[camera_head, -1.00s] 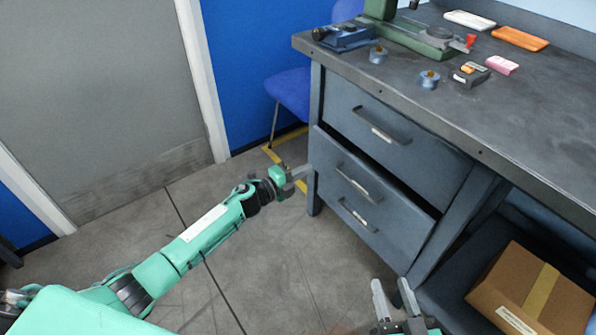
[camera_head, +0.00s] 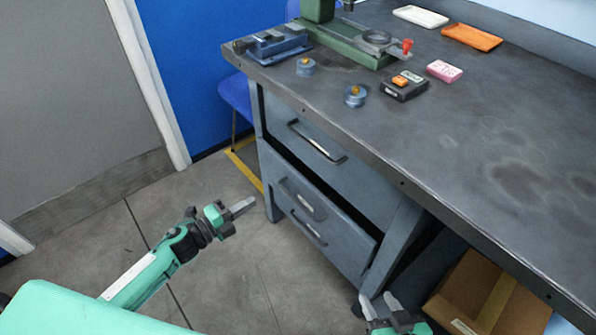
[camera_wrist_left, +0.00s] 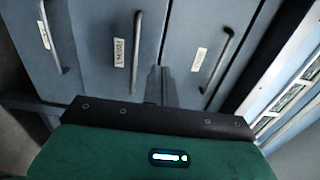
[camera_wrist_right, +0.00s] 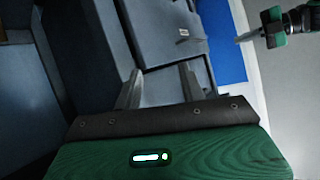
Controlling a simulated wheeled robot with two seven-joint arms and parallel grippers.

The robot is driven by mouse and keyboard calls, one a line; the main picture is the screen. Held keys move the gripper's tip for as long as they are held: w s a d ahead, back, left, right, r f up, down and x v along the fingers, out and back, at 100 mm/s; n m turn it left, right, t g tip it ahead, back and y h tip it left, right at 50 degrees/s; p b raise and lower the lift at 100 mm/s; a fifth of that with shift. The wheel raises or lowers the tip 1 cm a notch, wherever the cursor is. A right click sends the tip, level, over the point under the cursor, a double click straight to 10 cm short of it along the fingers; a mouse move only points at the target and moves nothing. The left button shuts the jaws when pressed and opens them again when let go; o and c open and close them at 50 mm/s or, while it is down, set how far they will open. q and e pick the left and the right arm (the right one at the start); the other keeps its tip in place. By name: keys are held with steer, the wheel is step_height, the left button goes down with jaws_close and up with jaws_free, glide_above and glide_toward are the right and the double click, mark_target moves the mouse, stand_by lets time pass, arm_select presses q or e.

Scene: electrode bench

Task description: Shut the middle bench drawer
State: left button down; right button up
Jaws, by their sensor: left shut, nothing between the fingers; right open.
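The middle bench drawer (camera_head: 318,205) stands partly out, with a dark gap above its grey front. Its bar handle (camera_head: 302,199) has a pale label. The handle also shows in the left wrist view (camera_wrist_left: 137,52). My left gripper (camera_head: 250,204) is shut and empty, in front of the drawers near their left end. In the left wrist view its closed fingers (camera_wrist_left: 161,84) point at the drawer fronts. I cannot tell whether they touch. My right gripper (camera_head: 381,306) is open and empty, low beside the drawers' right end; its fingers show in the right wrist view (camera_wrist_right: 159,88).
The top drawer (camera_head: 345,172) is above, and the bottom handle (camera_head: 308,228) below. The benchtop (camera_head: 480,150) overhangs the drawers and carries tools. A cardboard box (camera_head: 470,295) is under the bench at right. A blue chair (camera_head: 236,98) stands behind. The floor at left is clear.

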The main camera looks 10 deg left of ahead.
mark_target(295, 175)
arm_select(q)
steer(key=b+x, duration=0.1)
steer(key=x, duration=1.1)
steer(key=shift+w+d, duration=0.55)
steer(key=shift+w, duration=0.15)
arm_select(e)
steer(key=shift+w+a+r+t+y, duration=0.15)
steer(key=shift+a+t+y, duration=0.15)
steer(key=shift+a+t, duration=0.2)
steer(key=shift+s+a+r+t+y, duration=0.15)
steer(key=shift+a+t+y, duration=0.2)
steer(key=shift+a, duration=0.2)
arm_select(q)
steer(key=shift+d, duration=0.1)
arm_select(e)
steer(key=shift+f, duration=0.1)
arm_select(q)
steer(key=shift+x, duration=1.25)
arm_select(e)
steer(key=shift+d+r, duration=0.15)
steer(key=shift+r, duration=0.05)
